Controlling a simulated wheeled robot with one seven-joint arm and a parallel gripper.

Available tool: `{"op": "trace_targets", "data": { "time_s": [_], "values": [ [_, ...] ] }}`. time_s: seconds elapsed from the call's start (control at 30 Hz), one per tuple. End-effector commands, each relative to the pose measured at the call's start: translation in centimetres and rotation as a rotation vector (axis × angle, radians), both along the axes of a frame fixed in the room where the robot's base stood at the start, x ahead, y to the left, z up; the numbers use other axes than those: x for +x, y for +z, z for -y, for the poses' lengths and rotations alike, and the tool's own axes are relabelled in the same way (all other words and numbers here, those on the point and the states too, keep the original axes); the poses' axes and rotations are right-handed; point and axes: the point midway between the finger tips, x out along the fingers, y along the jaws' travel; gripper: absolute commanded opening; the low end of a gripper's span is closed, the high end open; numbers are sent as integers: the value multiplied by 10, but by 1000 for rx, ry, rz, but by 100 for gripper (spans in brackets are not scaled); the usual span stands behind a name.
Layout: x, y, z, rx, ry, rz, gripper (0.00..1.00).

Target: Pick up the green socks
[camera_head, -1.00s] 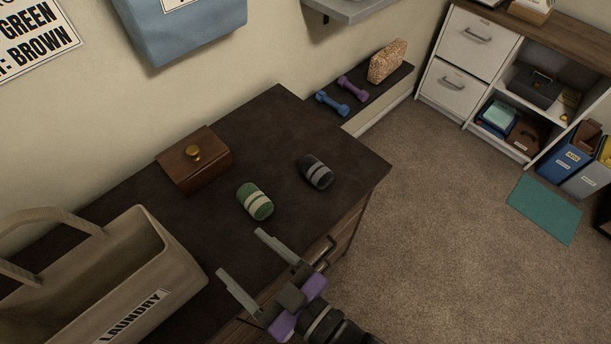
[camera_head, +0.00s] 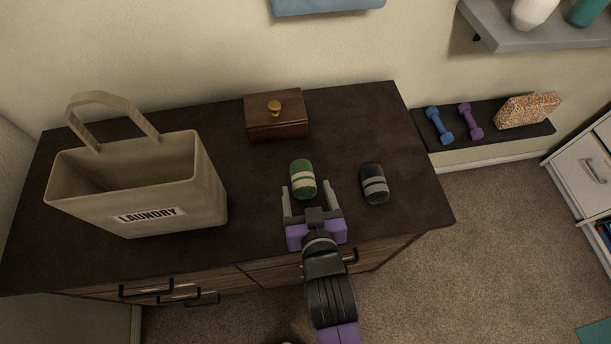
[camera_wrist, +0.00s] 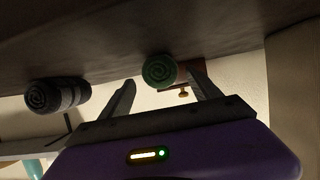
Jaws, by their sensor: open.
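The green socks (camera_head: 303,180), a rolled bundle with cream bands, lie on the dark dresser top right of the laundry bag. My gripper (camera_head: 310,193) is open and points at the near end of the bundle, with one finger to each side. In the wrist view, the round coiled end of the green socks (camera_wrist: 159,70) shows beyond and between the open fingers of my gripper (camera_wrist: 163,90). I see no contact with the fingers. A dark grey rolled sock bundle (camera_head: 374,184) lies to the right, outside the fingers; it also shows in the wrist view (camera_wrist: 58,95).
A beige laundry bag (camera_head: 190,205) stands on the left of the dresser (camera_head: 235,245). A wooden box with a gold knob (camera_head: 276,122) sits behind the green socks. The dresser top is clear at the right rear. Dumbbells (camera_head: 440,126) lie on a low shelf at right.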

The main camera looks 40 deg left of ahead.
Motion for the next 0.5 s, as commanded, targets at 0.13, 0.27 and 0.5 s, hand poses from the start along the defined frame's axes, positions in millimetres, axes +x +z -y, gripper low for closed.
{"op": "trace_targets", "data": {
  "time_s": [0.13, 0.27, 0.5],
  "values": [
    [12, -5, -18, 2, 3, 0, 72],
    [22, -11, -28, 2, 1, 0, 72],
    [27, -15, -32, 1, 1, 0, 72]
  ]
}}
